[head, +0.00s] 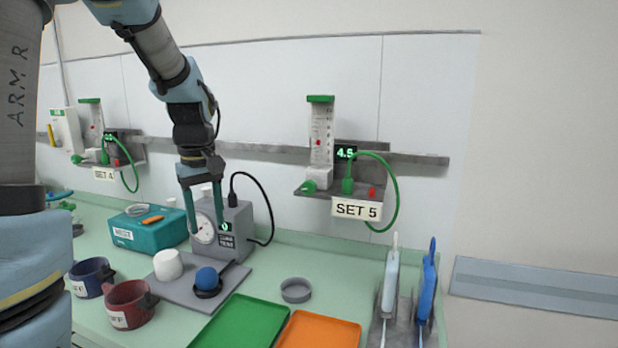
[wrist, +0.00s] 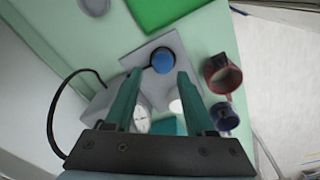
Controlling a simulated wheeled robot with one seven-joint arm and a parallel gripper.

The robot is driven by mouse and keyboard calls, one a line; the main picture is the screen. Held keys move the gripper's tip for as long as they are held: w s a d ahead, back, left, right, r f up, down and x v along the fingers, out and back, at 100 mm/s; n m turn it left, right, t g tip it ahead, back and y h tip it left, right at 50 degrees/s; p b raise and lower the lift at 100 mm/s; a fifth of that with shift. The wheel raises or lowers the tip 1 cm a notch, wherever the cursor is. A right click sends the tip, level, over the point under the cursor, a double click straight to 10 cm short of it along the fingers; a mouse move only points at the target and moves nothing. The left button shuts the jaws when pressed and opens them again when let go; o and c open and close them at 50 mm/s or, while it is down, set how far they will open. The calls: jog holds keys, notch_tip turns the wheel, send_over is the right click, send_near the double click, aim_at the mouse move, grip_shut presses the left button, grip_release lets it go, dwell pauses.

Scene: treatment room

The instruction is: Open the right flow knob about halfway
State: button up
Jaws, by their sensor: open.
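The right flow unit, labelled SET 5 (head: 356,209), is on the wall rail with a green-topped flow tube (head: 321,130). Its green flow knob (head: 309,187) is at the lower left, and its display (head: 345,152) reads 4.5. The left unit, labelled SET 4 (head: 104,174), has a similar green knob (head: 77,159). My gripper (head: 207,226) points down, open and empty, in front of the grey gauge box, left of and apart from SET 5. The wrist view shows its two fingers (wrist: 158,75) spread. Neither flow unit is recognisable there.
Green (head: 240,322) and orange (head: 318,333) trays lie in front. A green hose (head: 396,195) loops from SET 5.

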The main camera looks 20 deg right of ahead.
jog(key=w+d+r+n, duration=0.3)
jog(key=d+r, duration=0.6)
jog(key=d, duration=0.5)
notch_tip(320, 180, up, 7)
jog(key=n+g, duration=0.1)
jog(key=n, duration=0.3)
send_over(309, 181)
notch_tip(309, 181, down, 11)
jog(key=p, duration=0.3)
jog(key=shift+w+r, duration=0.1)
jog(key=shift+w, duration=0.05)
jog(key=shift+c, duration=0.3)
grip_shut()
jog(key=shift+y, duration=0.3)
